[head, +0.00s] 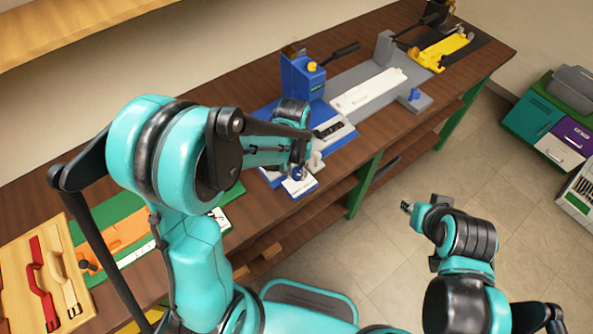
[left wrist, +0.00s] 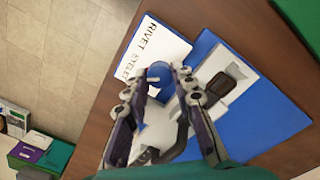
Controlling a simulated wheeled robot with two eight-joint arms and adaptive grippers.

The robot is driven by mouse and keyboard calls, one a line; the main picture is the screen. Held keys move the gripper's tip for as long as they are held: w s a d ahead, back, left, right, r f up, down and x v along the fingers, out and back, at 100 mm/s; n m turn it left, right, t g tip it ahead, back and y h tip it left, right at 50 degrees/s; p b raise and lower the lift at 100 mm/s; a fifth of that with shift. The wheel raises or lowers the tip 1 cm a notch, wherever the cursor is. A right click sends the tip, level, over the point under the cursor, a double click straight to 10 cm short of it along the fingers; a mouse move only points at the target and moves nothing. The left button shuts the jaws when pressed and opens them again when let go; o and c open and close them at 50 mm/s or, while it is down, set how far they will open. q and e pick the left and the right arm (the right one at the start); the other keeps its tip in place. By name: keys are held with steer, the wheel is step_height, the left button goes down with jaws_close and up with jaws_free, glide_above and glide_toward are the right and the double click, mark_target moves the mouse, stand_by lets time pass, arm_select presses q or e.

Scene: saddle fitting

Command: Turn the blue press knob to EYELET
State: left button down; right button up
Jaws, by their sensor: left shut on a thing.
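The blue press (head: 303,80) stands on the bench with a blue base. At its front corner is a white label plate (head: 299,187); in the left wrist view the plate (left wrist: 160,45) reads RIVET and EYELET. The round blue knob (left wrist: 160,74) sits at the plate's edge, near the word EYELET. My left gripper (left wrist: 163,82) is shut on the knob, one finger on each side; in the head view the arm mostly hides it. A pale mark shows on the knob, but I cannot tell its setting clearly. My right gripper (head: 407,206) is off the bench over the floor.
A grey fixture with a white strip (head: 368,91) and a yellow fixture (head: 445,50) stand farther along the bench. A green mat with an orange piece (head: 115,232) and a wooden board with straps (head: 50,285) lie at left. Boxes (head: 560,140) stand at right.

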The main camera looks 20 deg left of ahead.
arm_select(q)
steer(key=c, duration=1.3)
jaws_free()
steer(key=shift+o, duration=0.2)
step_height(320, 180, up, 12)
steer(key=shift+a, duration=0.15)
steer(key=shift+s, duration=0.1)
steer(key=m+t+b, duration=0.1)
steer(key=t+b, duration=0.2)
steer(key=t, duration=0.4)
glide_toward(293, 176)
steer(key=s+a+r, duration=0.3)
steer(key=s+r, duration=0.1)
steer(key=shift+r, duration=0.25)
